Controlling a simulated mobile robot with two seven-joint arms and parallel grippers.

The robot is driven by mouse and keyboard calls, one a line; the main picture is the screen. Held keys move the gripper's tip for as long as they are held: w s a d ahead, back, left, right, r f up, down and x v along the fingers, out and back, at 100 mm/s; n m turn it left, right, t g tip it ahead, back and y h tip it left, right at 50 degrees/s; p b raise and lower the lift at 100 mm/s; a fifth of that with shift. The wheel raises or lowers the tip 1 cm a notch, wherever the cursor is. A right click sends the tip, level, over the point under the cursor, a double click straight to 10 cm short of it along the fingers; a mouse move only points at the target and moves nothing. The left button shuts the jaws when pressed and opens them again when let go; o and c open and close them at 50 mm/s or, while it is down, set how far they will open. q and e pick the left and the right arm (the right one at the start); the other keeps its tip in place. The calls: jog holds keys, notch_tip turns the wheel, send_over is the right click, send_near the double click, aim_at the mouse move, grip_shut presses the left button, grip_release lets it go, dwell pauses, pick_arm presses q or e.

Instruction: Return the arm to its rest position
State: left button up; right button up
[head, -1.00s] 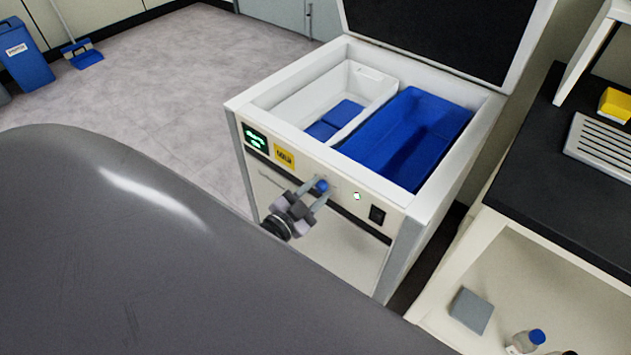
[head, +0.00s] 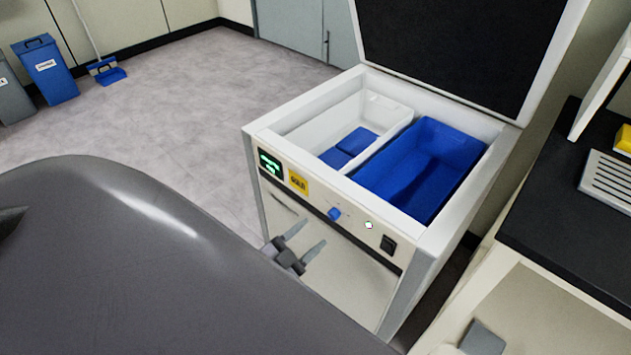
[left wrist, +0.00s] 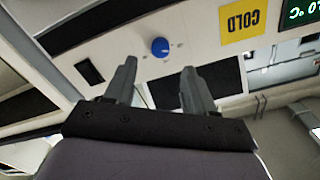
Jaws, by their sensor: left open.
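My left gripper (head: 302,242) is open and empty in front of the freeze dryer's front panel, below the blue knob (head: 334,213). In the left wrist view its two fingers (left wrist: 160,85) stand apart with nothing between them, and the blue knob (left wrist: 160,47) shows beyond the fingertips, clear of them. The freeze dryer (head: 262,205) has its lid (head: 450,45) raised. Inside are a white bin (head: 385,105) with blue pieces in it and a blue bin (head: 462,135). My right gripper is not in view.
A black-topped bench (head: 555,215) with a grey slotted object (head: 608,178) stands close on the right. Blue and grey waste bins (head: 50,72) and a dustpan (head: 108,73) stand at the far left. The floor (head: 190,110) between is clear.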

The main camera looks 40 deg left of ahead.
pick_arm(q)
jog(key=shift+s, duration=0.1)
dwell(0.5)
jog(key=s+d+r+n+g+h, duration=0.1)
jog(key=s+d+n+g, duration=0.4)
jog(key=s+d+g, duration=0.45)
notch_tip(320, 180, up, 9)
jog(key=s+t+p, duration=0.1)
jog(key=t+p, duration=0.1)
jog(key=p, duration=1)
jog(key=shift+d, duration=0.25)
jog(key=shift+s+f, duration=0.1)
jog(key=shift+f, duration=0.05)
dwell(0.4)
